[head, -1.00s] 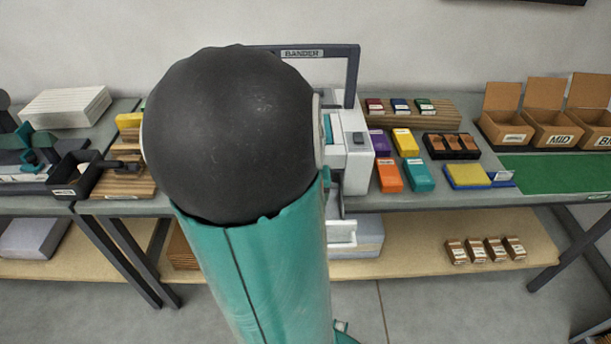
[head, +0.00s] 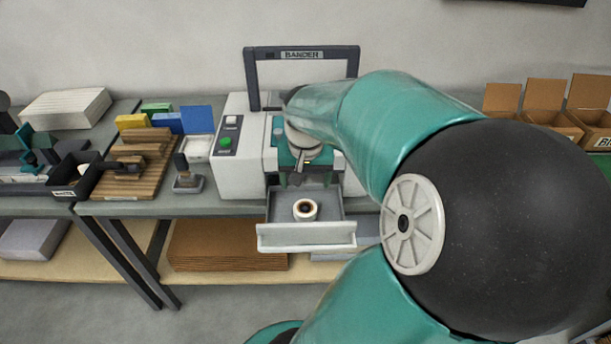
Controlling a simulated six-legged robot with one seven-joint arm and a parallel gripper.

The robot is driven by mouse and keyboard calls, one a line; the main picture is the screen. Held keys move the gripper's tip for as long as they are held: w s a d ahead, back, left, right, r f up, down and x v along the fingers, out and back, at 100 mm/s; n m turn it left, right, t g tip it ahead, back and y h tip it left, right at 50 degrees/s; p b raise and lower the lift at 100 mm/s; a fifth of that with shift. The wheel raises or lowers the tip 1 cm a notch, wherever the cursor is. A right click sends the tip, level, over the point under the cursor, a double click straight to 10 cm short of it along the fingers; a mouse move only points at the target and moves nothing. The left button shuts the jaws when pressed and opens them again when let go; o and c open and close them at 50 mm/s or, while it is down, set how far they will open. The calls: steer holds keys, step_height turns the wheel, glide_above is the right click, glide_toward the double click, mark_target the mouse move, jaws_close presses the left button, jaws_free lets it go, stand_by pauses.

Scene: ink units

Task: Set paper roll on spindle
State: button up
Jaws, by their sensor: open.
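A small white paper roll (head: 305,209) with a brown core shows in the open drawer (head: 306,236) of the bander machine (head: 243,150). Its hole faces up toward the camera. I cannot make out a spindle apart from the roll, nor tell whether one passes through the core. My gripper (head: 297,181) points down above the back of the drawer, in front of the machine. It is open, and it appears apart from the roll. My arm hides the machine's right side.
The black frame marked BANDER (head: 302,55) stands over the machine. To the left are a stamp (head: 187,175), a wooden rack (head: 133,168) and a black tray (head: 74,175). Open boxes (head: 545,110) stand at the right, partly behind my arm. Brown sheets (head: 225,246) lie on the lower shelf.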

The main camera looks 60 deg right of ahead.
steer(key=shift+r, duration=0.45)
steer(key=w+a+r+n+t, duration=0.25)
steer(key=w+a, duration=0.25)
steer(key=a, duration=0.3)
steer(key=w+a+r+n+t, duration=0.1)
steer(key=w+a+r+n, duration=0.1)
steer(key=w+a+n, duration=0.35)
steer(key=a+r+n, duration=0.1)
steer(key=a+n, duration=0.1)
steer(key=a, duration=0.8)
steer(key=a+r+n+t+y, duration=0.1)
steer(key=a+r+n, duration=0.1)
steer(key=a, duration=0.9)
steer(key=shift+w+n+y, duration=0.3)
steer(key=c, duration=0.9)
steer(key=shift+d, duration=0.15)
